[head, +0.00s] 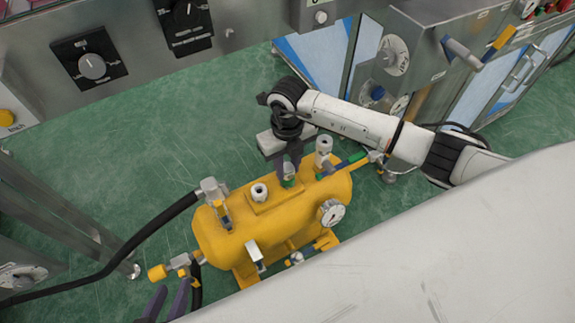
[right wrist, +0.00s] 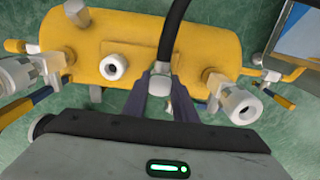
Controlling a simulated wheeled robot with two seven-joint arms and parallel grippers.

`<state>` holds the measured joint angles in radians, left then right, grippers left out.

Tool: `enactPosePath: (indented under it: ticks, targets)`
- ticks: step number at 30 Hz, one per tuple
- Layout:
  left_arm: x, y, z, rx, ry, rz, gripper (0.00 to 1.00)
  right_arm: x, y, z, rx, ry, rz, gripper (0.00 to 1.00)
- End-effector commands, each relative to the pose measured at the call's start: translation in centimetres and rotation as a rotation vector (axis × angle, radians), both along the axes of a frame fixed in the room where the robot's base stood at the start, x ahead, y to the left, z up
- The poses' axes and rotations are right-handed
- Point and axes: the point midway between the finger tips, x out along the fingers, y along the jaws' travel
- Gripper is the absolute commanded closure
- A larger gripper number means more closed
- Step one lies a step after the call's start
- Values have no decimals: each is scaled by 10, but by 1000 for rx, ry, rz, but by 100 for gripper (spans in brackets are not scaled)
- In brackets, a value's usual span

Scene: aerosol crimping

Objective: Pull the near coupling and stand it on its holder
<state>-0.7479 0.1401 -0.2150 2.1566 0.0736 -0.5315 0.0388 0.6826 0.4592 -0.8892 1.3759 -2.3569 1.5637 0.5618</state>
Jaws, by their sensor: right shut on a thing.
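My right gripper (head: 288,168) reaches down to the top of the yellow tank (head: 225,240) from its far side. Its dark fingers are shut on a pale grey coupling. In the right wrist view the fingers (right wrist: 158,88) close around this coupling (right wrist: 158,84), and a black hose shows above it. A green band shows at the fingertips in the head view. I cannot tell whether the coupling is clear of its seat. A pale round fitting (head: 260,192) stands upright on the tank beside it. My left gripper (head: 165,302) is open and empty at the lower edge. I cannot tell which fitting is the holder.
A taller pale fitting (head: 323,148) and a pressure gauge (head: 332,212) stand at the tank's right. A black hose (head: 150,228) runs from the tank's left fitting (head: 212,190) to the lower left. Metal cabinets (head: 425,45) stand behind. Green floor (head: 130,150) lies open at left.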

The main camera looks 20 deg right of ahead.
Motion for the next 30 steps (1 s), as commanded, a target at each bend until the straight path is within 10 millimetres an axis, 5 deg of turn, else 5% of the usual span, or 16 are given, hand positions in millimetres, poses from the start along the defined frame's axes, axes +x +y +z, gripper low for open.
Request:
enactPosePath:
  ticks: [13, 14, 18, 30]
  targets:
    - [0, 0, -1, 0, 1, 0, 69, 0, 0, -1, -1, 0, 0, 100]
    - [0, 0, -1, 0, 1, 0, 69, 0, 0, -1, -1, 0, 0, 73]
    - [-1, 0, -1, 1, 3, 0, 69, 0, 0, -1, 0, 0, 0, 53]
    - [-2, 1, -1, 7, 8, -3, 69, 1, 0, 9, 0, -2, 0, 53]
